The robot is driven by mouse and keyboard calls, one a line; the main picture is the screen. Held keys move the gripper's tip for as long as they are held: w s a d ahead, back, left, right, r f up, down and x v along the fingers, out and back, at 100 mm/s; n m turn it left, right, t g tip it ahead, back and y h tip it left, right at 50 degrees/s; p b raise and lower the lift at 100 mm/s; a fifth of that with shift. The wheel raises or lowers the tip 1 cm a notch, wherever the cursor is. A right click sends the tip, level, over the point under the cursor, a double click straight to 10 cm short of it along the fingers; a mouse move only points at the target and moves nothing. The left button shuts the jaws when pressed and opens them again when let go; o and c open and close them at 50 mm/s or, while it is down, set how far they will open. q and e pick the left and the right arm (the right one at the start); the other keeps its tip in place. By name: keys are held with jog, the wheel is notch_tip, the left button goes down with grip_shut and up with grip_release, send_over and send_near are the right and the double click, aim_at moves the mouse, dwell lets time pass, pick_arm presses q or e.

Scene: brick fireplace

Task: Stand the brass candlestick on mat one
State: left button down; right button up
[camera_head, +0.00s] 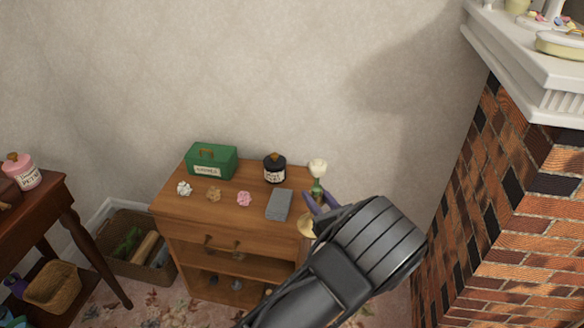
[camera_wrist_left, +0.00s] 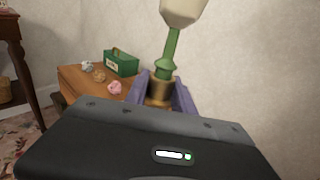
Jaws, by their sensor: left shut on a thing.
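The candlestick has a brass foot (camera_head: 305,228), a green stem and a cream top; in the left wrist view its brass part (camera_wrist_left: 158,92) is between the fingers. My left gripper (camera_head: 321,203) is shut on it, also in the left wrist view (camera_wrist_left: 160,88). It is held roughly upright at the right edge of the wooden cabinet (camera_head: 225,216). The foot is partly hidden by my arm, and whether it touches anything cannot be told. A grey mat (camera_head: 279,204) lies on the cabinet top, just left of the candlestick; no number shows on it. My right gripper is not in view.
On the cabinet top stand a green box (camera_head: 212,161), a dark jar (camera_head: 274,168) and crumpled white (camera_head: 184,188), tan (camera_head: 213,194) and pink (camera_head: 244,198) pieces. The brick fireplace (camera_head: 500,215) is at right, a basket (camera_head: 140,250) and dark table (camera_head: 45,215) at left.

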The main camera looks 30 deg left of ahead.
pick_arm(q)
jog(key=shift+m+t, duration=0.3)
jog(key=shift+t, duration=0.2)
jog(key=v, duration=0.2)
jog(key=r+p+v, duration=0.1)
jog(key=v, duration=0.3)
jog(key=shift+s+d+r, duration=0.2)
jog(key=shift+r, duration=0.05)
jog(key=s+d+r+p, duration=0.1)
jog(key=s+d+p, duration=0.1)
jog(key=s+d, duration=0.2)
jog(key=s, duration=0.3)
jog(key=shift+s+d+r+h+p, duration=0.2)
jog(key=shift+d+r+h+p, duration=0.15)
jog(key=shift+d+r+h, duration=0.05)
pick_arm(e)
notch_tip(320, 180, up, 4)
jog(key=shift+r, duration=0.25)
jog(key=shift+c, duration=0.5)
